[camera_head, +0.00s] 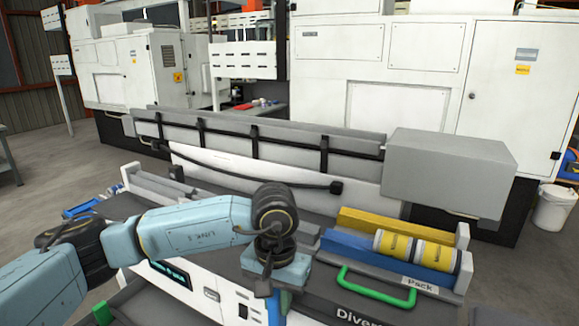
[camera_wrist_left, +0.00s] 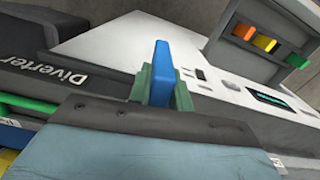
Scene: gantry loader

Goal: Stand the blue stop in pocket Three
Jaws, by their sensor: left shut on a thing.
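My left gripper (camera_head: 277,300) hangs in front of the machine's dark top, near the "Diverter" lettering. It is shut on the blue stop (camera_wrist_left: 163,72), which sticks out between its grey-green fingers in the left wrist view. In the head view a bit of the blue stop (camera_head: 284,308) shows below the wrist. In the left wrist view, orange (camera_wrist_left: 243,32), yellow (camera_wrist_left: 264,43) and green (camera_wrist_left: 297,60) blocks sit along a grey panel at the upper right. I cannot read any pocket label, so I cannot tell which one is Three. My right gripper is not in view.
A green handle (camera_head: 375,284) stands on the dark top, right of my gripper. Beyond it, a lane marked "Pack" holds yellow rolls (camera_head: 413,249) by blue and yellow rails. A grey gantry beam (camera_head: 255,141) with a large box (camera_head: 449,175) crosses behind.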

